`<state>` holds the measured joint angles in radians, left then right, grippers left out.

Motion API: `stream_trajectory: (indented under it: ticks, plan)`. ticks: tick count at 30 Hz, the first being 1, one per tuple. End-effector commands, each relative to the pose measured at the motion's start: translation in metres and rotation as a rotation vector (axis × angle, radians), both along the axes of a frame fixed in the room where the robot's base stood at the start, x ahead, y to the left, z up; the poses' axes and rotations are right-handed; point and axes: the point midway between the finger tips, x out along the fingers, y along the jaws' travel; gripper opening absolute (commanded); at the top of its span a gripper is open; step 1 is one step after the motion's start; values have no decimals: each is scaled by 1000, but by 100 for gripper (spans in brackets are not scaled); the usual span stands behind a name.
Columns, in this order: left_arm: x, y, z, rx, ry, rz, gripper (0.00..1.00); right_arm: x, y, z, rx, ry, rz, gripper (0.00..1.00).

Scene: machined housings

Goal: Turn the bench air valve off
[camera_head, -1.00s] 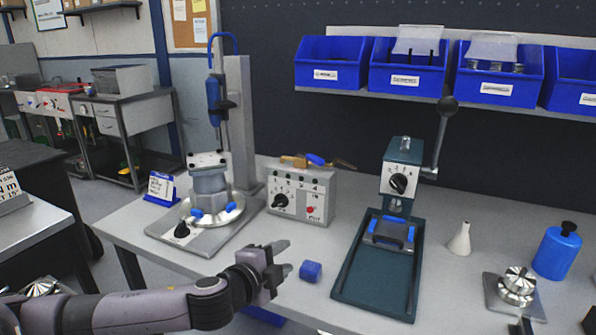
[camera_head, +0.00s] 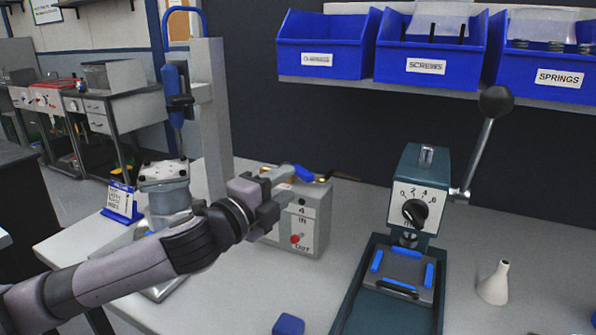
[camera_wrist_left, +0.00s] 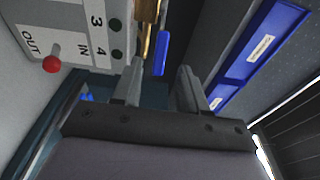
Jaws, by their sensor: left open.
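The air valve shows as a brass fitting (camera_head: 322,179) with a blue lever (camera_head: 304,173) on top of the grey control box (camera_head: 312,215). In the left wrist view the brass part (camera_wrist_left: 151,30) and blue lever (camera_wrist_left: 161,53) lie ahead, in line with the gap between my fingers. My left gripper (camera_head: 284,190) is open and empty, in front of the box near its top left. Its two fingers (camera_wrist_left: 158,80) are apart, and I see no clear contact with the lever. The arm hides the box's left part. My right gripper is not in view.
The box has a red toggle (camera_head: 295,239) on its front. A press (camera_head: 420,190) with a long lever stands to the right. A column stand with a housing (camera_head: 165,190) is behind my left arm. Blue bins (camera_head: 430,50) hang above. A blue block (camera_head: 288,325) lies in front.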

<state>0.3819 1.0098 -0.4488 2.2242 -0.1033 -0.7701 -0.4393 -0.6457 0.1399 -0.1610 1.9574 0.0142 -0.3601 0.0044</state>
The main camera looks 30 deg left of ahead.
Motion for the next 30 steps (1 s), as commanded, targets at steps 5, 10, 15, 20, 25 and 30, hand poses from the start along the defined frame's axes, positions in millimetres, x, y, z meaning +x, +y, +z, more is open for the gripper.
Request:
stream_trajectory:
  ticks: [5,10,15,20,25,30]
  plan:
    - [21,-2,2,-4,-1,1,43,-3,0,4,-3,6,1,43]
    - [43,-4,2,-4,-1,2,43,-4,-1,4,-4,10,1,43]
    - [59,-5,1,-2,0,2,43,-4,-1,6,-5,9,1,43]
    - [66,-6,0,-2,1,1,43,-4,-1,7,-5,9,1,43]
    - [67,-6,0,-1,1,1,43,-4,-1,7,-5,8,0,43]
    - [67,-6,0,-1,1,1,23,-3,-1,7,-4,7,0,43]
